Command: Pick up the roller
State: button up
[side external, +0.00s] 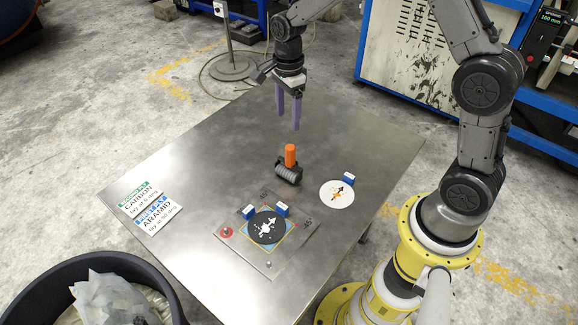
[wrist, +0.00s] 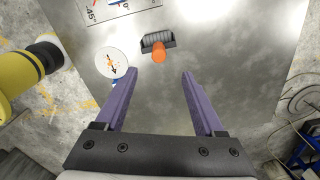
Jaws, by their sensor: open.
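The roller (side external: 288,174) has a grey ribbed cylinder in a dark frame and an upright orange handle (side external: 290,155). It rests on the metal table, right of the middle. In the wrist view the roller (wrist: 153,40) lies ahead of the fingertips, with its orange handle (wrist: 159,57) towards me. My gripper (side external: 288,126) has two purple fingers and hangs above the table, behind the roller and apart from it. In the wrist view my gripper (wrist: 154,73) is open with nothing between its fingers.
A white disc (side external: 337,194) with a blue tab lies right of the roller. A black disc (side external: 267,227) with blue tabs lies on a marked plate in front, with a red button (side external: 226,232) beside it. Two label cards (side external: 148,208) lie at left. The metal table (side external: 210,160) is clear behind them.

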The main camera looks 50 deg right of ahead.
aim_at(290, 147)
jog(key=f, duration=1.4)
jog(key=shift+s+d, duration=0.1)
jog(key=shift+d, duration=0.1)
grip_shut()
dwell(1.0)
